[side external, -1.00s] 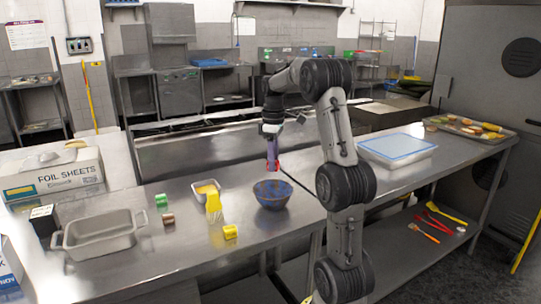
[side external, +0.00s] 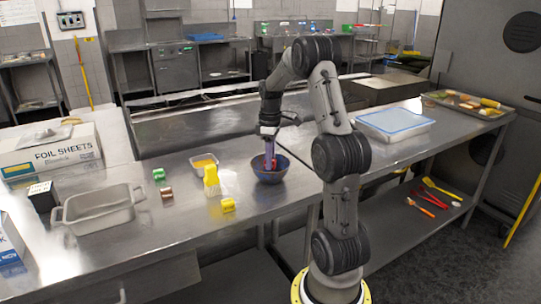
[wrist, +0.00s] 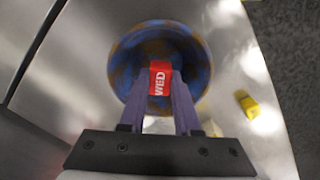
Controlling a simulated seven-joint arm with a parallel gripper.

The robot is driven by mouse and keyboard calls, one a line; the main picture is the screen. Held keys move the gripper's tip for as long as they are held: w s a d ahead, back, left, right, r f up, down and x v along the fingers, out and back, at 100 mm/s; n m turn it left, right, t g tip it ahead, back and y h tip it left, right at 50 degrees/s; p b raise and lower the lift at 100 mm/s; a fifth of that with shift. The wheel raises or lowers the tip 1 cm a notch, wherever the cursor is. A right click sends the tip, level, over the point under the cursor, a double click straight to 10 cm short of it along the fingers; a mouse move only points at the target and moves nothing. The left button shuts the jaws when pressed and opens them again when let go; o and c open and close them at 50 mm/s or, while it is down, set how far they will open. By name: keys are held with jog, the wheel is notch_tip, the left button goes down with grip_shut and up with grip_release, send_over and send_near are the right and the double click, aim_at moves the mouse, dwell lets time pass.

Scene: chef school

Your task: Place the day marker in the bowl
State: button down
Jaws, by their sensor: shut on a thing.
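The day marker, a small red block lettered "WED" (wrist: 160,78), is held between the purple fingers of my gripper (wrist: 159,88). In the side view my gripper (side external: 270,160) points down into the blue bowl (side external: 271,176), with the red marker between its fingertips, at about rim level or just inside. The bowl also shows in the wrist view (wrist: 125,58), blue with brown patches, directly beneath the marker. I cannot tell whether the marker touches the bowl's inside.
Left of the bowl stand a yellow block (side external: 228,205), a yellow bottle-like item (side external: 211,181), a small tray (side external: 203,163), and green (side external: 159,174) and brown (side external: 167,193) blocks. A metal pan (side external: 98,210) is farther left. A blue-lidded container (side external: 395,123) stands right.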

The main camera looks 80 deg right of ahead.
jog(key=c, duration=0.5)
grip_release()
jog(key=shift+c, duration=0.2)
jog(key=shift+r, duration=3.5)
